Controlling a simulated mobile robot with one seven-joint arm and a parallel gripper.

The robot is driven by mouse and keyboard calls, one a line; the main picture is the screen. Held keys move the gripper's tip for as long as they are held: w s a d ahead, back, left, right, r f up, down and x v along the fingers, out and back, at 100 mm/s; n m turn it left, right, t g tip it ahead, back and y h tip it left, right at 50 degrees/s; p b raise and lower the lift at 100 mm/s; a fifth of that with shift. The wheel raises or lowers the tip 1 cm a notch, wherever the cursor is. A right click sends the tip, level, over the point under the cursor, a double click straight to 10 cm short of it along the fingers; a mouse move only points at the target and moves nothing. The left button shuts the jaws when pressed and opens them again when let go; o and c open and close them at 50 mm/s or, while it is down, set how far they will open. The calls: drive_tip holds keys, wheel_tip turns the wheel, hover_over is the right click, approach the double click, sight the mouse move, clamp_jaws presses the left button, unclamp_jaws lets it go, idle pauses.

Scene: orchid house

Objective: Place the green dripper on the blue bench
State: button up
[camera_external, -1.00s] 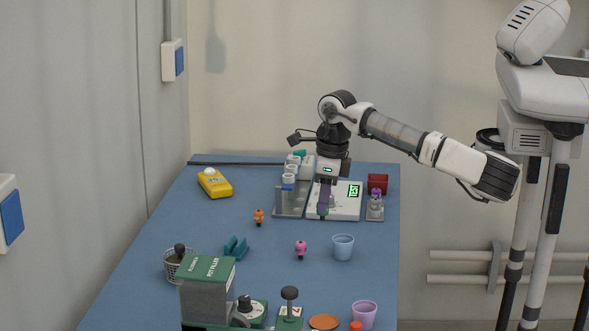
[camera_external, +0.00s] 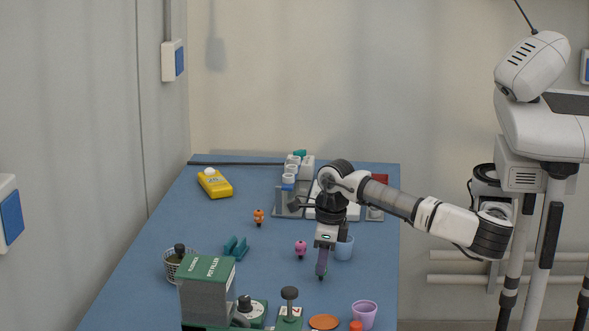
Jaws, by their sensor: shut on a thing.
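My gripper (camera_external: 321,268) points down over the blue bench (camera_external: 150,285), in front of the pale blue cup and right of the pink dripper. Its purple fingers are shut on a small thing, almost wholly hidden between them. Only a dark tip shows, and I cannot make out its colour or whether it touches the bench. A pink dripper (camera_external: 300,248) and an orange dripper (camera_external: 258,216) stand on the bench. I see no clearly green dripper standing free.
A pale blue cup (camera_external: 344,250) stands close behind my gripper. A teal holder (camera_external: 235,248), a wire basket (camera_external: 172,268) and a green-topped machine (camera_external: 207,270) are to the left. A lilac cup (camera_external: 364,314) stands in front. A yellow device (camera_external: 214,184) lies at the back left.

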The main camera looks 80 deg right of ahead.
drive_tip(key=shift+f, duration=0.15)
drive_tip(key=o, duration=1)
drive_tip(key=shift+c, duration=0.2)
wheel_tip(320, 180, up, 12)
drive_tip(key=s, duration=0.1)
drive_tip(key=shift+s, duration=0.2)
